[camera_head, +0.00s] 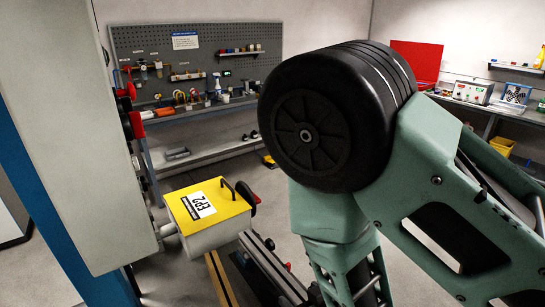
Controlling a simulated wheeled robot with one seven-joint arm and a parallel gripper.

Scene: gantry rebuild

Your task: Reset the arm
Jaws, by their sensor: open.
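My arm (430,190) fills the right half of the head view, with pale green links and a large black round joint (335,115). The arm is bent at this joint. One link runs to the lower right edge and the other goes down toward the bottom of the picture. My gripper is not in view, so what it is near cannot be seen. The arm hides much of the room's middle and right.
A yellow-topped box marked EP2 (222,205) is left of the arm. A large pale panel (70,130) and blue post (50,215) stand at the left. A workbench (205,110) with tools lies under a grey pegboard (200,55). Grey floor (180,285) shows low down.

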